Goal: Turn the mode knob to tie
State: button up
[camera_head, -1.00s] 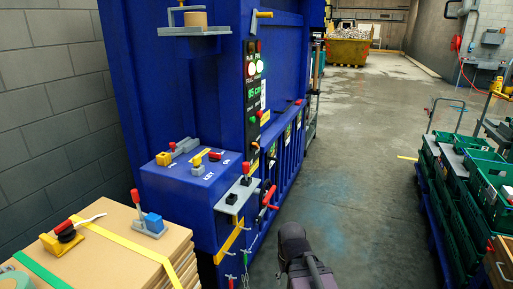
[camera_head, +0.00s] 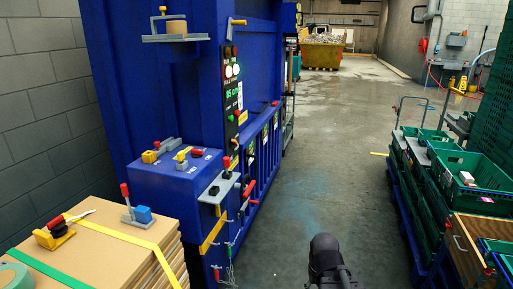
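The blue baler machine (camera_head: 148,75) stands left of centre, with an upright dark control panel (camera_head: 232,100) carrying lit lamps and a green display. On its blue side box (camera_head: 165,182) sit a yellow block with a grey lever (camera_head: 160,150) and a small yellow knob-like part (camera_head: 183,154) near a red one (camera_head: 196,153). A grey bracket (camera_head: 219,187) beside the box holds a red-topped lever. I cannot tell which part is the mode knob; the labels are too small to read. A dark part of my arm shows at the bottom centre, away from the controls; my gripper's fingers are not visible.
Cardboard sheets (camera_head: 125,240) with yellow and green straps and small tools lie at the lower left. Green crates (camera_head: 462,170) stand on the right. The concrete floor (camera_head: 330,150) between machine and crates is clear. A yellow skip (camera_head: 322,55) stands far back.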

aim_at(232, 142)
jog(key=z, duration=0.25)
jog(key=k, duration=0.8)
jog(key=z, duration=0.2)
jog(key=i, duration=1.35)
jog(key=u, duration=0.7)
jog(key=i, duration=1.15)
jog(key=u, duration=0.4)
